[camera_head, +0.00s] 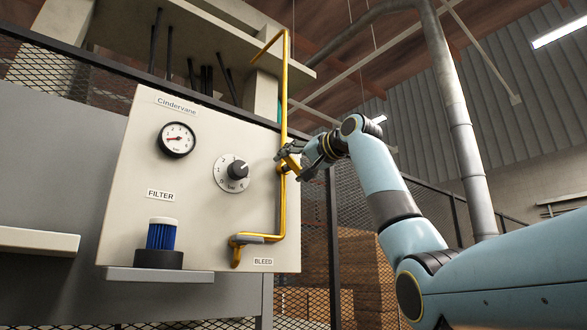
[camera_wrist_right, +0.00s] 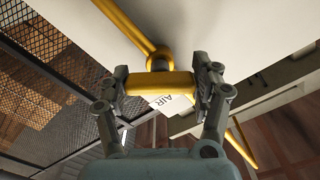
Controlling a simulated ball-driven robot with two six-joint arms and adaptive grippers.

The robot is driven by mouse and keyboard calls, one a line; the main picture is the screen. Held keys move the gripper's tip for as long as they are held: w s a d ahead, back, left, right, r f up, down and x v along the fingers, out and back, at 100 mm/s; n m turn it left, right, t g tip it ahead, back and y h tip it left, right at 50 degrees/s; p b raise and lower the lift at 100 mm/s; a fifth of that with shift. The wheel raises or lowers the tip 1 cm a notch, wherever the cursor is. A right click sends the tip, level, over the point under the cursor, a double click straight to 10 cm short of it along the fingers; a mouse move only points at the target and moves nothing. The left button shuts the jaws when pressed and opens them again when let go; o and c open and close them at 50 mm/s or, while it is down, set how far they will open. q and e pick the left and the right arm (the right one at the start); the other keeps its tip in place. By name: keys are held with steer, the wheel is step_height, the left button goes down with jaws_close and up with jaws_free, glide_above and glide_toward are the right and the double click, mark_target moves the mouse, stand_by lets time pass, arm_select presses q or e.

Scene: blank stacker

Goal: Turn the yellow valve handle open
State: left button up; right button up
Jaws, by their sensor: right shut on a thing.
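The yellow valve handle (camera_head: 291,161) sits on the yellow pipe (camera_head: 284,100) at the right edge of the pale panel. In the right wrist view the handle (camera_wrist_right: 158,84) is a short bar lying crosswise between my fingers, at an angle to the pipe. My right gripper (camera_head: 288,158) is shut on it. In the right wrist view the fingers of this gripper (camera_wrist_right: 165,85) touch the bar near both ends. A white label reading AIR (camera_wrist_right: 172,102) is partly hidden behind the bar. My left gripper is not in view.
The panel (camera_head: 205,110) carries a pressure gauge (camera_head: 177,139), a black knob (camera_head: 238,170) and a blue filter (camera_head: 162,235). A mesh fence (camera_head: 350,210) stands behind on the right.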

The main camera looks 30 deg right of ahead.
steer(key=m+b, duration=0.1)
steer(key=m, duration=0.4)
steer(key=shift+m+b, duration=0.3)
steer(key=shift+b, duration=0.1)
steer(key=m+b, duration=0.1)
steer(key=m, duration=0.3)
steer(key=shift+m+b, duration=0.35)
steer(key=shift+m, duration=0.05)
steer(key=o, duration=1.2)
steer(key=shift+d, duration=0.1)
steer(key=shift+c, duration=0.2)
steer(key=shift+s, duration=0.1)
